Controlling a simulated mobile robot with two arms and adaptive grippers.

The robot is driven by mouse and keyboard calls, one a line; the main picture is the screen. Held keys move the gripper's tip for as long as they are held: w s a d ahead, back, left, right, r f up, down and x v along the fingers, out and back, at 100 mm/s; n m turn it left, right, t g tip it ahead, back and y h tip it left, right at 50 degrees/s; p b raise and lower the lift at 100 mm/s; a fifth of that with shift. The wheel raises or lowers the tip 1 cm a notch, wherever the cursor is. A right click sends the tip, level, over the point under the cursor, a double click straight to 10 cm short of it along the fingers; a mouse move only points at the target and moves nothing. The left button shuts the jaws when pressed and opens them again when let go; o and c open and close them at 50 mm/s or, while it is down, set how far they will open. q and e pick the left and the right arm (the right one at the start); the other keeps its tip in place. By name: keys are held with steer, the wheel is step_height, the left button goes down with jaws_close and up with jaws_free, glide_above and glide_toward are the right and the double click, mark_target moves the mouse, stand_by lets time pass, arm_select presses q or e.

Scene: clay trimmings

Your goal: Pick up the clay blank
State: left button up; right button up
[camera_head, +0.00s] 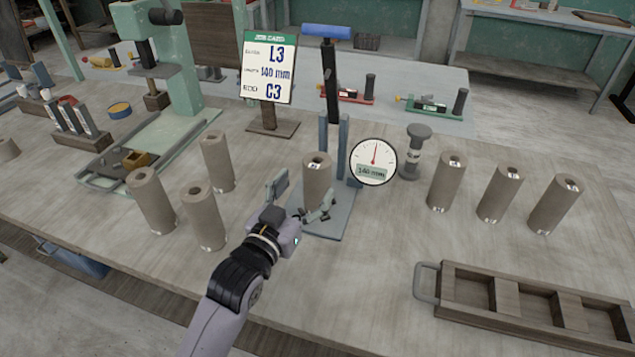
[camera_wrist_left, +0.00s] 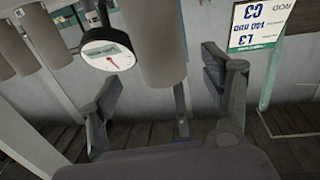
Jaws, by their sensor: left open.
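A grey-brown clay blank (camera_head: 317,178), a cylinder with a hole in its top, stands upright on the plate of the gauge stand (camera_head: 329,224). My left gripper (camera_head: 299,199) is open at its near side, one finger to the left and the other in front of its lower right. In the left wrist view, the blank (camera_wrist_left: 151,45) shows upside down between the spread fingers, and no finger visibly touches it. Three similar blanks (camera_head: 151,200) stand to the left and three more (camera_head: 446,182) to the right. My right gripper is not in view.
The dial (camera_head: 373,162) stands close to the right of the blank. A job card (camera_head: 268,70) reads L3, 140 mm, C3. A wooden tray (camera_head: 476,318) with empty compartments lies at the front right. A green press (camera_head: 170,65) stands back left.

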mark_target(311, 179)
arm_select(q)
steer(key=shift+w+d, duration=0.3)
steer(key=shift+w, duration=0.3)
steer(key=shift+w+d+r, duration=0.15)
steer(key=shift+w, duration=0.2)
steer(key=x, duration=0.3)
steer(key=shift+w+d+r+p, duration=0.1)
steer(key=shift+w+p, duration=0.2)
steer(key=shift+p, duration=0.1)
steer(key=shift+w+d, duration=0.2)
steer(key=shift+w, duration=0.2)
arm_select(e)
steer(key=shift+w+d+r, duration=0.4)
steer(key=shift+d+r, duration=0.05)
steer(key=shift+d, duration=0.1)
arm_select(q)
steer(key=shift+s, duration=0.1)
steer(key=c, duration=1.7)
jaws_close()
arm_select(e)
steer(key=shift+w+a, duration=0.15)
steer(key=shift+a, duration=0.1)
